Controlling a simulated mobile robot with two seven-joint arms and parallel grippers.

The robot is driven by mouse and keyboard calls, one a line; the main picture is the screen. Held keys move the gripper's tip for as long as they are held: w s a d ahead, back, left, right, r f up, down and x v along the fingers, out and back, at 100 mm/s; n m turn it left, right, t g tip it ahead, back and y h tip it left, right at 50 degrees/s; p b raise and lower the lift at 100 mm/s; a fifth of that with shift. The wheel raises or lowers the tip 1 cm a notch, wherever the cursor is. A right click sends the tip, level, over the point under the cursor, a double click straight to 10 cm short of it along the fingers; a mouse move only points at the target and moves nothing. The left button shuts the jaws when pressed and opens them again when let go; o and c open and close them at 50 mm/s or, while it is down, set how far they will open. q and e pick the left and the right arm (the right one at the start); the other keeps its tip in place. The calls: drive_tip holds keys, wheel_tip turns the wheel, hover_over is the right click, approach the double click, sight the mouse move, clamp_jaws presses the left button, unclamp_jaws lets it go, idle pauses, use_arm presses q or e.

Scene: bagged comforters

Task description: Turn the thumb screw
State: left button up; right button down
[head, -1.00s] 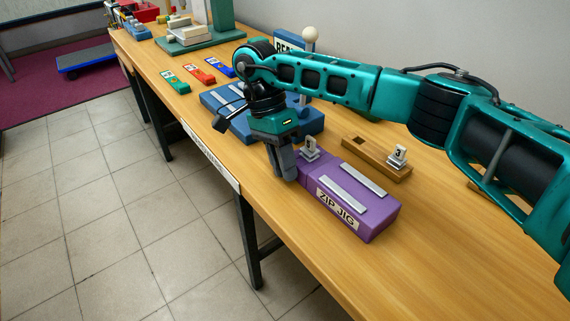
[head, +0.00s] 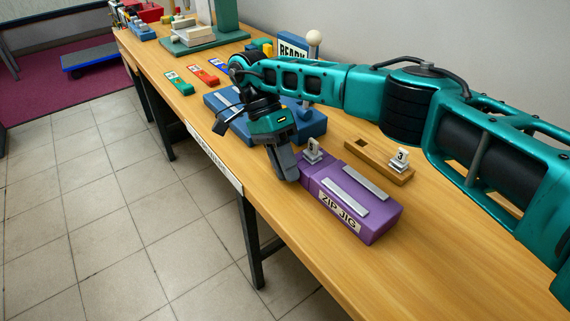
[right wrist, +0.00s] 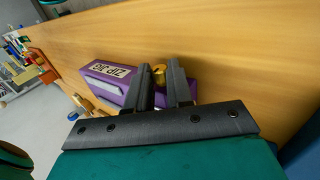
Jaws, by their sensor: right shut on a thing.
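The purple zip jig (head: 345,205) lies on the workbench, with two metal strips on top and a label on its front side. A small brass-coloured thumb screw (right wrist: 159,73) shows at the end of the jig in the right wrist view. My right gripper (head: 289,172) is at that far-left end of the jig in the head view. In the right wrist view its fingers (right wrist: 160,80) are shut on the thumb screw, one on each side. The fingers hide the screw in the head view. My left gripper is not in view.
A numbered metal piece (head: 313,150) stands at the jig's far end. A wooden holder (head: 370,157) with another piece marked 3 (head: 401,158) is behind the jig. A blue fixture (head: 310,125) is close beyond my gripper. The bench front right is clear.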

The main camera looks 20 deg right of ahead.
drive_tip(key=c, duration=1.1)
unclamp_jaws()
drive_tip(key=shift+o, duration=0.4)
drive_tip(key=p+v, duration=0.1)
drive_tip(key=v, duration=0.4)
drive_tip(key=shift+w+r, duration=0.1)
drive_tip(key=shift+r, duration=0.15)
drive_tip(key=shift+w+r+p, duration=0.2)
drive_tip(key=shift+r+p, duration=0.1)
drive_tip(key=shift+p, duration=0.25)
drive_tip(key=shift+w+a+r, duration=0.2)
drive_tip(key=shift+w+r, duration=0.15)
drive_tip(key=shift+r, duration=0.2)
